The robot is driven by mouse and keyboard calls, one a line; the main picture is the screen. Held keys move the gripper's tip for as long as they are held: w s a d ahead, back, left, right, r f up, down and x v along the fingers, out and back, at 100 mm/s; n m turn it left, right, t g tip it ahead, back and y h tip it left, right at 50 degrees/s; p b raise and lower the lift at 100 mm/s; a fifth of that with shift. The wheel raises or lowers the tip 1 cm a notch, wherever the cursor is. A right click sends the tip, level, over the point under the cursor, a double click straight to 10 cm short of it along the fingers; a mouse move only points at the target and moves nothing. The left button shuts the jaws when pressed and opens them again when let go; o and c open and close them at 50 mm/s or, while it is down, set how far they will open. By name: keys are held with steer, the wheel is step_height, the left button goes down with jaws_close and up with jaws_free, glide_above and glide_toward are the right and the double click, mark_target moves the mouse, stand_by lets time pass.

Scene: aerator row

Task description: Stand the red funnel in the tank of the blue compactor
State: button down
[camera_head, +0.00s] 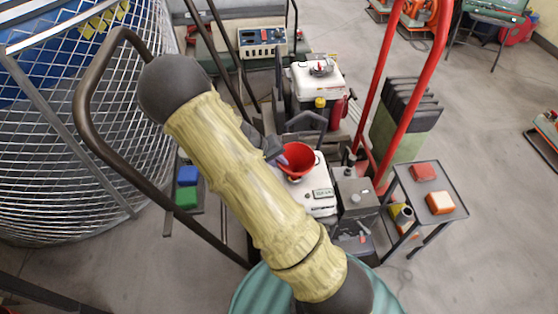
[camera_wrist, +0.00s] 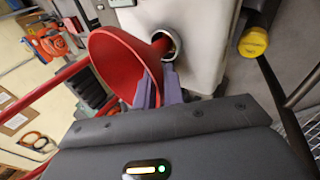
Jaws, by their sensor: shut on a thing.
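The red funnel (camera_head: 295,160) is upright, wide mouth up, over a white tank (camera_head: 313,180) in the head view. In the wrist view the funnel (camera_wrist: 118,62) has its spout reaching into the round grey opening (camera_wrist: 178,40) of the white tank (camera_wrist: 200,17). How deep the spout sits cannot be told. My gripper (camera_wrist: 158,90) is shut on the funnel, with its purple-grey fingers close to the spout. In the head view my gripper (camera_head: 272,153) is partly hidden behind my arm. No blue body shows clearly on this machine.
Another white tank (camera_head: 318,78) with a red cap stands behind. A red tubular handle (camera_head: 402,95) rises at the right, near a grey side table (camera_head: 440,185) with red and orange blocks. A wire cage (camera_head: 70,140) fills the left.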

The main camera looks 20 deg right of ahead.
steer(key=shift+f+b, duration=1.15)
steer(key=shift+f, duration=0.85)
steer(key=c, duration=1.4)
jaws_free()
steer(key=shift+s, duration=0.1)
steer(key=shift+r, duration=0.15)
steer(key=shift+r+p, duration=3.9)
steer(key=shift+r, duration=0.55)
